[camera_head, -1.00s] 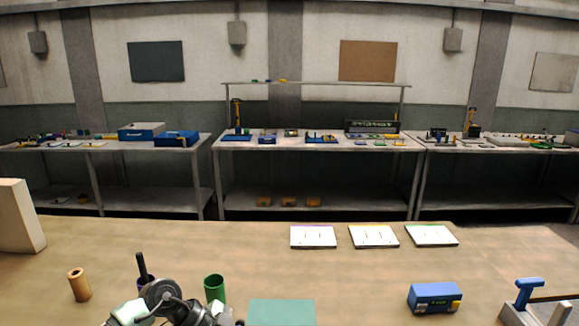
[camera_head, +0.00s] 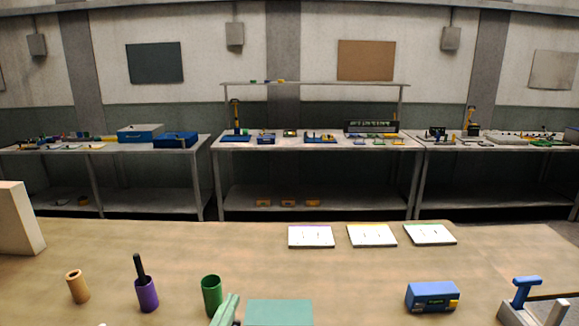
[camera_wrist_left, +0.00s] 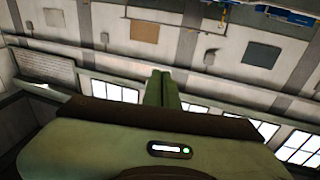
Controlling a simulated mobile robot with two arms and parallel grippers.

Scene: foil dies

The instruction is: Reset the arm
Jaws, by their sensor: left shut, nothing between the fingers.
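My left gripper (camera_head: 228,307) shows at the bottom edge of the head view, its pale green fingers pointing up between a green cup and a green mat. In the left wrist view its fingers (camera_wrist_left: 161,88) are together, with nothing between them, against the walls and windows of the room. The rest of the left arm is mostly out of the head view. My right gripper is in neither view.
On the table stand a tan cylinder (camera_head: 77,286), a purple cup (camera_head: 146,294) holding a dark rod, and the green cup (camera_head: 211,297). The green mat (camera_head: 279,313), a blue box (camera_head: 432,297) and a blue-handled device (camera_head: 526,292) are further right. Three white cards (camera_head: 311,237) lie behind.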

